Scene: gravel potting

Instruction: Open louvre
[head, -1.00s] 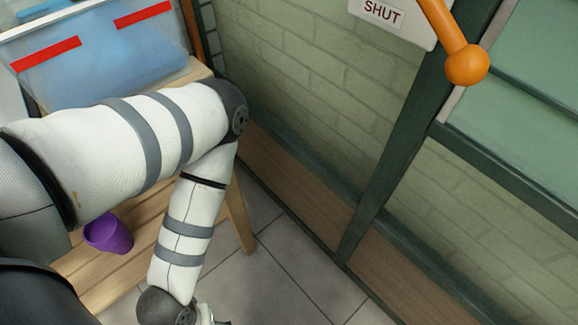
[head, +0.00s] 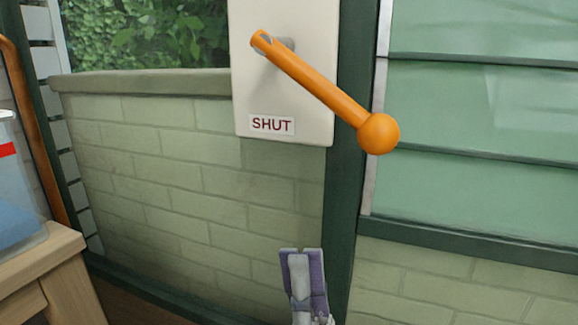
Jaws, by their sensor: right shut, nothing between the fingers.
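An orange lever (head: 318,88) with a round ball end is mounted on a white wall plate (head: 262,95). The lever slants down to the right from its pivot, and its ball end reaches past the plate's right edge. A label reading SHUT (head: 271,125) is at the plate's lower left. The louvre panes (head: 480,110) are greenish glass slats, right of the dark green post. My right gripper (head: 302,252) points up at the bottom of the head view, below the plate and apart from the lever. It is shut and empty. My left gripper is not in view.
A dark green post (head: 346,190) stands between the plate and the louvre. A wooden bench (head: 45,268) with a clear bin (head: 20,215) is at the left. A pale brick wall (head: 190,180) lies behind, with open space before it.

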